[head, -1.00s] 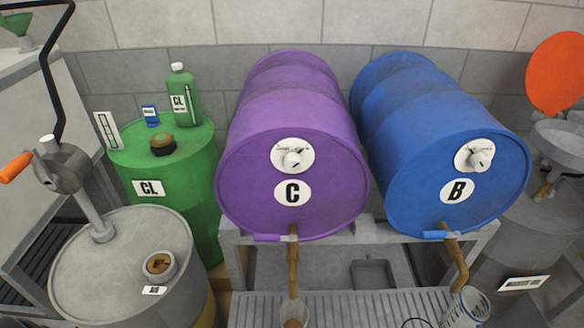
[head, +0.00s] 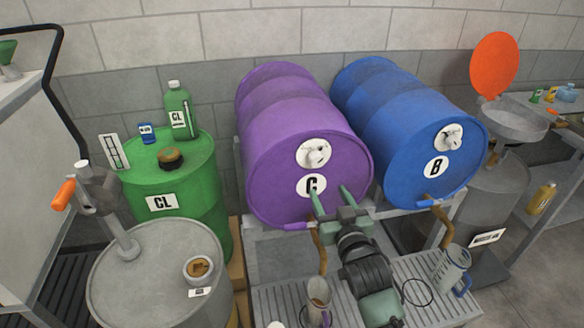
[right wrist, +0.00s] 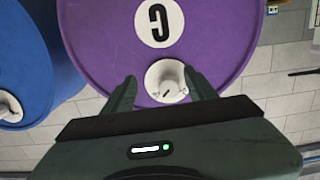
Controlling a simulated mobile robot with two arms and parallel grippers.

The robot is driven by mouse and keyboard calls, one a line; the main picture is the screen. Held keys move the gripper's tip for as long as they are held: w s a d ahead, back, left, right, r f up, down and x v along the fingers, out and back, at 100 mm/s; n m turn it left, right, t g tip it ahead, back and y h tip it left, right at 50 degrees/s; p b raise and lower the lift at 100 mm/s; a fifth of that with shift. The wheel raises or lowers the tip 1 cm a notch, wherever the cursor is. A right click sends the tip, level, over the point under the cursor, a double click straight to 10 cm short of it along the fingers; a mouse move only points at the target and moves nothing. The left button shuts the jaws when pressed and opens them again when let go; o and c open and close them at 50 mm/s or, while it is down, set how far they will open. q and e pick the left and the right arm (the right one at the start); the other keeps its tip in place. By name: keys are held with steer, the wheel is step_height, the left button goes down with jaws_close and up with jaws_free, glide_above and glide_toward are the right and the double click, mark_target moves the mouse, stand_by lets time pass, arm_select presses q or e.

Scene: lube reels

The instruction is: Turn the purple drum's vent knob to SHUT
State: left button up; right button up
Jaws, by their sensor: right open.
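The purple drum (head: 275,160) lies on its side on a rack, with a round "C" label on its front face. Its vent knob (head: 314,152) is light grey on a white round plate above the label; I cannot read its setting. My right gripper (head: 331,193) is open and empty in front of the drum's face, its fingertips lower than the knob in the head view and overlapping the label. In the right wrist view, which is upside down, the knob (right wrist: 167,84) shows between the two open fingers (right wrist: 160,84), apart from both. My left gripper is not in view.
A blue drum (head: 405,135) with a similar knob (head: 449,139) lies close on the right. A green drum (head: 190,190) stands on the left, behind a grey drum (head: 155,270) with a crank pump. Taps and jugs (head: 318,297) are below the drums.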

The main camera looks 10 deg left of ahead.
glide_toward(318, 165)
steer(key=w+a, duration=0.1)
steer(key=w, duration=0.3)
steer(key=shift+w+a+f+t+p, duration=0.15)
steer(key=shift+w+a+t+p, duration=0.05)
steer(key=shift+w+t+p, duration=0.2)
steer(key=x, duration=0.3)
steer(key=shift+a, duration=0.2)
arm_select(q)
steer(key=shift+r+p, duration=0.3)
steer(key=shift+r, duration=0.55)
arm_select(e)
steer(key=shift+w+a+f, duration=0.1)
steer(key=shift+w, duration=0.5)
jaws_close()
